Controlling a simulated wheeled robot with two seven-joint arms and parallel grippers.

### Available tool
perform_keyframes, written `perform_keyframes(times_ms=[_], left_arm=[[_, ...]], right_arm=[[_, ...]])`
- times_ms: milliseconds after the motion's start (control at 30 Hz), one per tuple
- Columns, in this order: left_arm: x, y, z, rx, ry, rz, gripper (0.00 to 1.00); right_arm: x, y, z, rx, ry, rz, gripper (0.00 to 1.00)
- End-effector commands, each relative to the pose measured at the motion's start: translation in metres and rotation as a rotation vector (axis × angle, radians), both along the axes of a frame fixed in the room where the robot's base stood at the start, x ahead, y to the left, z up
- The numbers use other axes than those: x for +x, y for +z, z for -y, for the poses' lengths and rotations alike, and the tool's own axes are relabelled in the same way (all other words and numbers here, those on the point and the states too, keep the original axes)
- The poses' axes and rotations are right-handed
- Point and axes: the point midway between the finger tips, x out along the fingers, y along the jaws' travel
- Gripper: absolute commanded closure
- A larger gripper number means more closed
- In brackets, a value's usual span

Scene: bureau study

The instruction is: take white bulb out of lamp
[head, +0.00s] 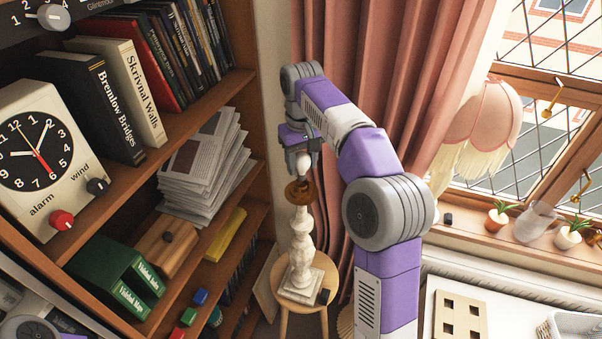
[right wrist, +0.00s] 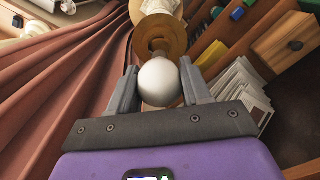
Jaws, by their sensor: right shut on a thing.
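The white bulb (head: 304,164) is at the top of the lamp, above its brown ring-shaped collar (head: 299,192). The lamp's pale turned column (head: 301,235) stands upright on a small round wooden stool. My right gripper (head: 302,147) comes down from above and is shut on the bulb. In the right wrist view the bulb (right wrist: 160,83) sits between the two fingers, with the brown collar (right wrist: 160,38) beyond it. I cannot tell whether the bulb's base is in the socket. My left gripper is out of view.
A bookshelf (head: 200,140) with books, a clock and a paper stack (head: 206,168) stands close on the left. Pink curtains (head: 375,75) hang behind my right arm. The stool (head: 322,272) holds a small dark item beside the lamp. A fringed pink lampshade (head: 484,118) is by the window.

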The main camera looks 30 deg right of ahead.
Motion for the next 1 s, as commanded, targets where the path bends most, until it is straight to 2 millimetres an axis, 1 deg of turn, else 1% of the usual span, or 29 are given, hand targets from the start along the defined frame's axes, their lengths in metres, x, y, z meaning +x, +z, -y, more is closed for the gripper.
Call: perform_keyframes(times_ms=[600,1000], left_arm=[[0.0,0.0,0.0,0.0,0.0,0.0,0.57],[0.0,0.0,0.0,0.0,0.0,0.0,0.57]], right_arm=[[0.0,0.033,0.0,0.0,0.0,0.001,0.79],[0.0,0.035,0.0,0.0,0.0,0.0,0.79]])
